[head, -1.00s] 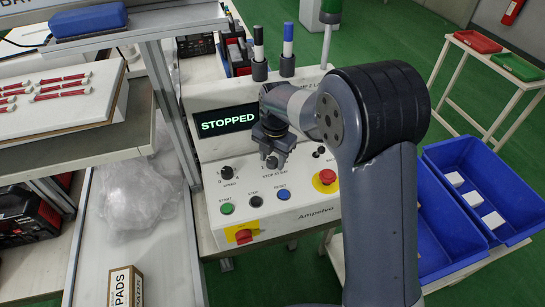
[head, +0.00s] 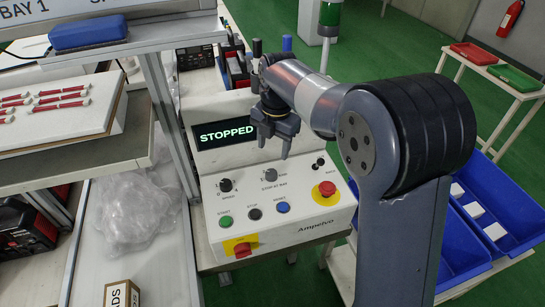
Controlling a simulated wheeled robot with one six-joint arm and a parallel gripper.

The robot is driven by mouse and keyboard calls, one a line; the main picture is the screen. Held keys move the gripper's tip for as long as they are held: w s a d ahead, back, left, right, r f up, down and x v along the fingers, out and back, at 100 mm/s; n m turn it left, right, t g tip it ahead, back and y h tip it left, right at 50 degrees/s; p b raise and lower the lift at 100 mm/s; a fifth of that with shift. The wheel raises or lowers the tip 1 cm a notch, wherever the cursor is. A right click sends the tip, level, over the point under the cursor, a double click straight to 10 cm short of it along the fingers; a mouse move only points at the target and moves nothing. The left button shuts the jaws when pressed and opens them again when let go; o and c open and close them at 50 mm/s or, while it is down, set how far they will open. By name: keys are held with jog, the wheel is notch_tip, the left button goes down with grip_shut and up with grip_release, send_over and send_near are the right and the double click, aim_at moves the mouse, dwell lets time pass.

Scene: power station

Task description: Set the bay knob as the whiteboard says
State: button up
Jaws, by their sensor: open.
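The bay knob (head: 270,174), a small grey knob labelled STOP AT BAY, sits in the middle of the white control panel (head: 325,198). Its pointer direction is too small to read. My gripper (head: 273,151) is open and empty, above and apart from the knob, in front of the panel's upper face.
The speed knob (head: 225,185) is left of the bay knob. Green (head: 225,221), black (head: 254,214) and blue (head: 283,207) buttons line the front. A red emergency button (head: 327,188) and a red switch (head: 242,249) are nearby. A shelf post (head: 170,115) stands left.

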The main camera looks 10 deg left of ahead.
aim_at(271, 172)
jog(key=shift+r, duration=0.5)
jog(key=f+m+b, duration=0.1)
jog(key=f+m, duration=0.2)
jog(key=m, duration=0.8)
jog(key=f+m+b, duration=0.1)
jog(key=f+m, duration=0.3)
jog(key=m, duration=0.7)
jog(key=f+m, duration=0.3)
jog(key=m, duration=0.8)
jog(key=shift+w+a+f+m+h+b, duration=0.2)
jog(key=shift+a+f+m+h+b, duration=0.1)
jog(key=shift+a+f+m+b, duration=0.1)
jog(key=shift+c, duration=0.4)
